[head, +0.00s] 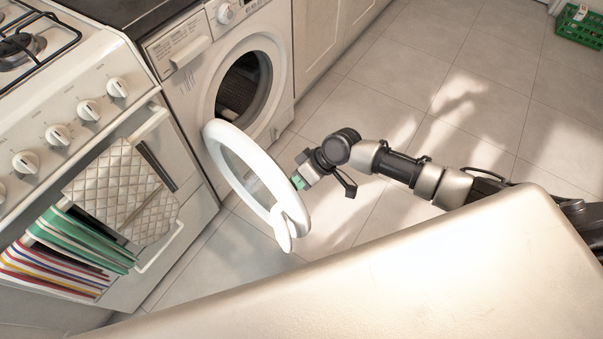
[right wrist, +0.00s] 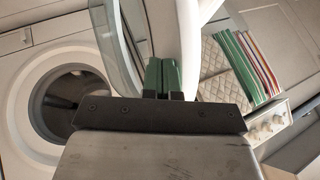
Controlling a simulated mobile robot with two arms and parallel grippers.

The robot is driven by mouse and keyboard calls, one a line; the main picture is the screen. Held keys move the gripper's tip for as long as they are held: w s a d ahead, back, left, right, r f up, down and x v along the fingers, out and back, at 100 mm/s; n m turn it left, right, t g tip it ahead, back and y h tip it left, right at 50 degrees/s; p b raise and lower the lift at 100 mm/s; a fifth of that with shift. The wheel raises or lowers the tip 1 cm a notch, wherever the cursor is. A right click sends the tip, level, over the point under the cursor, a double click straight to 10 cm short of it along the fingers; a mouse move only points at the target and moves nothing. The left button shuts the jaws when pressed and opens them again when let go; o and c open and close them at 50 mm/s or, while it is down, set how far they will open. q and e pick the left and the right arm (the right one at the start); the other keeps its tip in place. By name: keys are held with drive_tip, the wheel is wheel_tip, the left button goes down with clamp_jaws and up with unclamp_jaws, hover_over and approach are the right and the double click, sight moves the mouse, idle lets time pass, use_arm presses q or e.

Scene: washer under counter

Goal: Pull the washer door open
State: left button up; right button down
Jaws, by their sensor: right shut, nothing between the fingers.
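The washer (head: 175,60) stands under the counter, left of centre in the head view. Its round door (head: 216,136), a white ring with a glass middle, is swung well open and stands out from the front. The drum opening (head: 240,88) is uncovered; it also shows at the left of the right wrist view (right wrist: 62,95). My right gripper (head: 299,181) is at the outer side of the door ring, close to its rim. Its green fingers (right wrist: 161,78) are shut with nothing between them. Whether they touch the door I cannot tell. My left gripper is not in view.
A white stove (head: 60,120) with knobs, a quilted mitt (head: 122,190) and striped towels (head: 75,250) stands left of the washer, close to the open door. A green crate (head: 580,25) sits far right.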

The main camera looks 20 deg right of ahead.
sight(282, 195)
drive_tip(key=shift+m+t, duration=0.3)
drive_tip(key=shift+m, duration=0.3)
drive_tip(key=a+p, duration=0.1)
drive_tip(key=s+a+p, duration=0.2)
drive_tip(key=shift+a+r, duration=0.3)
drive_tip(key=shift+m+t, duration=0.4)
drive_tip(key=shift+m, duration=0.1)
drive_tip(key=a+p, duration=0.1)
drive_tip(key=s+a+p, duration=0.1)
drive_tip(key=a+p, duration=0.1)
drive_tip(key=p, duration=0.1)
drive_tip(key=shift+s+a+r, duration=0.25)
drive_tip(key=shift+s+a, duration=0.15)
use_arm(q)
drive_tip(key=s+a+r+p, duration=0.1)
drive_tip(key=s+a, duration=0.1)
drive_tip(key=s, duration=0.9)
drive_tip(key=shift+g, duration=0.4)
use_arm(e)
drive_tip(key=s+a, duration=0.1)
drive_tip(key=a, duration=0.5)
drive_tip(key=shift+s+f, duration=0.35)
drive_tip(key=shift+f, duration=0.1)
drive_tip(key=shift+d, duration=0.15)
